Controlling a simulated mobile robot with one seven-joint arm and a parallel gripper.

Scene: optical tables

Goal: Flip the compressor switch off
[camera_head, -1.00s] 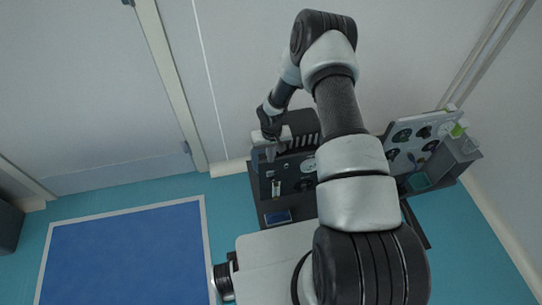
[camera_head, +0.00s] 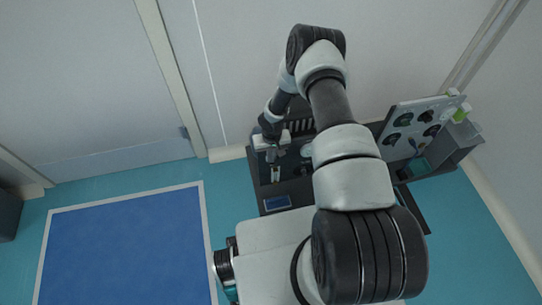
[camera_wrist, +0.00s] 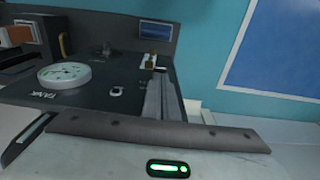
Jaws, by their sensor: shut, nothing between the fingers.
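The dark compressor bench (camera_head: 264,197) stands against the wall, and its panel also fills the upper left of the wrist view (camera_wrist: 100,108). A small light plate with brass-coloured parts (camera_wrist: 153,60), which looks like the switch, sits on the panel near a blue screen. The same plate shows small in the head view (camera_head: 275,174); its lever position cannot be made out. My gripper (camera_head: 274,157) is shut and empty, low over the panel's left part. In the wrist view its fingers (camera_wrist: 160,78) point toward the plate, just short of it in the picture. Contact cannot be told.
A round white gauge marked TANK (camera_wrist: 64,75) and a small light fitting (camera_wrist: 116,91) lie left of my fingers. The blue screen (camera_head: 277,203) is at the bench's near edge. A board with dark round parts (camera_head: 412,127) stands to the right. A blue floor mat (camera_head: 125,245) lies left.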

